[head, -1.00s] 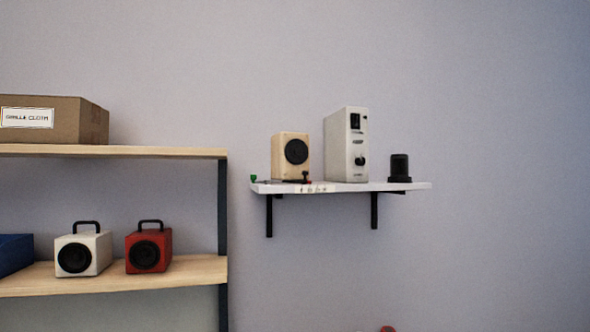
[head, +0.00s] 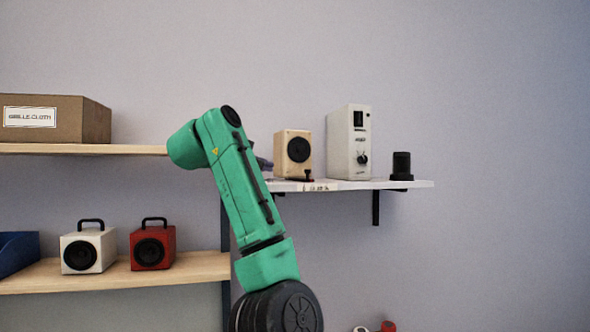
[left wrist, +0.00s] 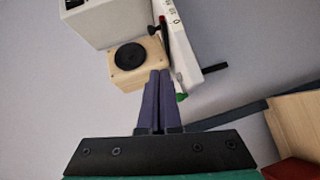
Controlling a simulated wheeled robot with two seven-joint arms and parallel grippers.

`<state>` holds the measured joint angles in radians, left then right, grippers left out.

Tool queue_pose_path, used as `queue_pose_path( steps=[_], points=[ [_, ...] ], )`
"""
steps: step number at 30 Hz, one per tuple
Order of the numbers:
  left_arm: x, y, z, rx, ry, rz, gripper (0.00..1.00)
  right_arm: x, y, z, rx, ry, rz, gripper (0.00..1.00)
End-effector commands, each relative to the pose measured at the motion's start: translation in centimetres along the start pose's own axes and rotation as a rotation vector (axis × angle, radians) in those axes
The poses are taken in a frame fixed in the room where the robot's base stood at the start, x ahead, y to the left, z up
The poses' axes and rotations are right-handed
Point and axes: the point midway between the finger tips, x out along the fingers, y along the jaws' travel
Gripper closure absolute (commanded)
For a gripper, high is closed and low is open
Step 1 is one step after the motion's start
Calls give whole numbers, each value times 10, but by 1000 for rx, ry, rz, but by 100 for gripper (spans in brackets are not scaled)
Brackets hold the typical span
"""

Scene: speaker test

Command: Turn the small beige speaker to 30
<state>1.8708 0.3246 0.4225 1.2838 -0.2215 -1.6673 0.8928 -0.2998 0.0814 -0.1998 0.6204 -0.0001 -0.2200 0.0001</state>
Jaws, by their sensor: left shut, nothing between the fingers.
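The small beige speaker (head: 280,157), a pale wooden box with a dark round cone, stands upright on a white wall shelf (head: 372,184). A small dark pointer (head: 308,175) is at its base, above a pale marked strip (head: 318,186) whose figures I cannot read. My left gripper (head: 263,163) is mostly hidden behind my green arm, just left of the speaker. In the left wrist view its two purple fingers (left wrist: 160,74) are shut and empty, with tips overlapping a corner of the speaker (left wrist: 118,72). I cannot tell whether they touch it. My right gripper is not in view.
A tall off-white unit (head: 340,150) stands right of the speaker, then a black cylinder (head: 401,166). A rack at left holds a cardboard box (head: 80,118), a white speaker (head: 104,247) and a red one (head: 152,236). A green piece (left wrist: 182,97) sits at the shelf's end.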

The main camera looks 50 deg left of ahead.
Motion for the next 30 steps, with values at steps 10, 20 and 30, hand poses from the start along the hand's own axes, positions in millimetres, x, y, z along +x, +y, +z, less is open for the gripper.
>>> queue_pose_path(
  steps=[10,20,30],
  points=[
    [21,15,-9,-47,-10,23,100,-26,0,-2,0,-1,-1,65],
    [92,18,-2,-44,-11,25,100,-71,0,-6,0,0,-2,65],
    [114,14,21,-45,-7,27,100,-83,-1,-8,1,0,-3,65]
  ],
)
